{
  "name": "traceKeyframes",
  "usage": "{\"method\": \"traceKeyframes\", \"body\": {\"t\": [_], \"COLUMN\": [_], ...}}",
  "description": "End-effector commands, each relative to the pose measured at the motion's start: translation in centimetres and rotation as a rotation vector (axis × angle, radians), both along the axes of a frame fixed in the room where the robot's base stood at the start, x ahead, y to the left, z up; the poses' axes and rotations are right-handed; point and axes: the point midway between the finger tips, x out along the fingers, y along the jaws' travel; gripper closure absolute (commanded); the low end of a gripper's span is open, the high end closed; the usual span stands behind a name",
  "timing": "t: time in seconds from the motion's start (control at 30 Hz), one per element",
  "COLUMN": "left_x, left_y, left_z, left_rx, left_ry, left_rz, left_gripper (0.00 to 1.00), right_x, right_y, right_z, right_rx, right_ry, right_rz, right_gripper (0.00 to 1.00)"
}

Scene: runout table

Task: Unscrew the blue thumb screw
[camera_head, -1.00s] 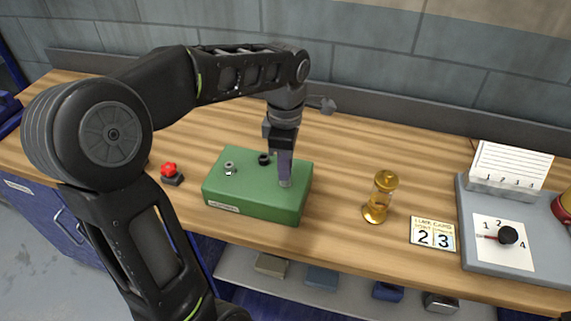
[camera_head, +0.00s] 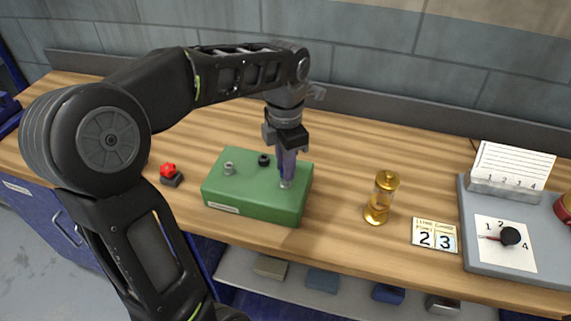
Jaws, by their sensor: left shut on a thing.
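A green box (camera_head: 245,200) with a small label on its front stands on the wooden table. My left gripper (camera_head: 286,182) points down onto the right part of its top. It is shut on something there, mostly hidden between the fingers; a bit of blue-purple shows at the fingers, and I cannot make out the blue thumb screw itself. A grey screw (camera_head: 229,168) stands at the left of the box top, and a black screw (camera_head: 264,160) stands at the back middle. My right gripper is not in view.
A red knob on a dark base (camera_head: 170,173) is left of the box. A grey panel (camera_head: 480,255) with a dial is at far right. My left arm crosses the left side.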

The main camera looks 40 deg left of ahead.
Motion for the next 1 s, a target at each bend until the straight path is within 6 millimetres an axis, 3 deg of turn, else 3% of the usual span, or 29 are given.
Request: {"method": "traceKeyframes", "body": {"t": [0.23, 0.53, 0.77, 0.8, 1.0], "left_x": [-0.01, 0.00, -0.01, -0.01, 0.00], "left_y": [0.01, 0.00, 0.01, 0.01, 0.00], "left_z": [-0.03, -0.02, 0.02, 0.02, 0.02], "left_rx": [0.000, 0.000, 0.000, 0.000, 0.000], "left_ry": [0.000, 0.000, 0.000, 0.000, 0.000], "left_rz": [0.040, 0.375, 0.398, 0.398, 0.397], "left_gripper": [1.00, 1.00, 1.00, 0.76, 0.60], "right_x": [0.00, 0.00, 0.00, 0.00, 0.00], "right_y": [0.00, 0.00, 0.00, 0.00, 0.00], "right_z": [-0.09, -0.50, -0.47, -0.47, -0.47], "right_rx": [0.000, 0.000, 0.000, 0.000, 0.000], "right_ry": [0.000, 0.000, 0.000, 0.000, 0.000], "right_rz": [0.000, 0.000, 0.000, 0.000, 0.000], "right_gripper": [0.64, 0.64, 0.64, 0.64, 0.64]}}
